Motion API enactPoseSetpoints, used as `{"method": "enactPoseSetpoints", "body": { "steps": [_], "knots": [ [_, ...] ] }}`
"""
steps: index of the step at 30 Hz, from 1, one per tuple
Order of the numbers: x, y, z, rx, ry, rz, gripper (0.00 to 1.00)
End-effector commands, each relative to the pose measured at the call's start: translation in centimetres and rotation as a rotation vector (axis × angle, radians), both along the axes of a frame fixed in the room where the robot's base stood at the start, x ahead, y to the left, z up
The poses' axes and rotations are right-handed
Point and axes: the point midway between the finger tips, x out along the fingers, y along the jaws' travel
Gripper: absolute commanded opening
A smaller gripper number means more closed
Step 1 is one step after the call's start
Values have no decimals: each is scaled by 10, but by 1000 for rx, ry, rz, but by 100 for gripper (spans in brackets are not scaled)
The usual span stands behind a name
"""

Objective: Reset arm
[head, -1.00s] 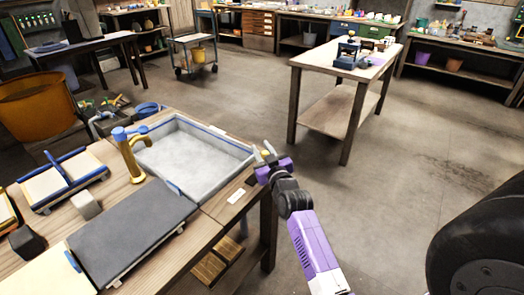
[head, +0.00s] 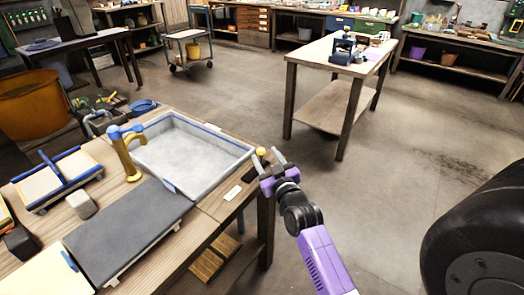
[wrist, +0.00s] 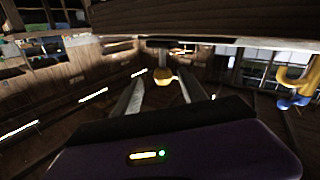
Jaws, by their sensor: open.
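My gripper (head: 266,160) is at the right corner of the sink bench in the head view, with its two grey fingers spread apart. It also shows in the wrist view (wrist: 160,92), fingers open with a clear gap between them. A small yellow round thing (head: 262,151) shows beside the left fingertip in the head view. A yellow thing (wrist: 163,78) also shows beyond the fingers in the wrist view. I cannot tell whether either touches the gripper. My purple arm reaches in from the lower right.
The bench (head: 222,211) holds a grey sink basin (head: 190,150), a gold tap with blue parts (head: 124,153) and a dark grey board (head: 128,228). A small white card (head: 233,193) lies near my gripper. A wooden table (head: 330,62) stands beyond. The floor (head: 400,160) between is clear.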

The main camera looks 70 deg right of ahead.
Motion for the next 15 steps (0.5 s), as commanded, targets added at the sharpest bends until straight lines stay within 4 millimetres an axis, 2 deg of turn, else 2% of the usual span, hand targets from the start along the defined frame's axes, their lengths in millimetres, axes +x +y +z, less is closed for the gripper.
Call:
{"method": "enactPoseSetpoints", "body": {
  "steps": [5,15],
  "knots": [
    [-8,8,0,0,0,0,50],
    [-8,9,0,0,0,-1,50]
  ]
}}
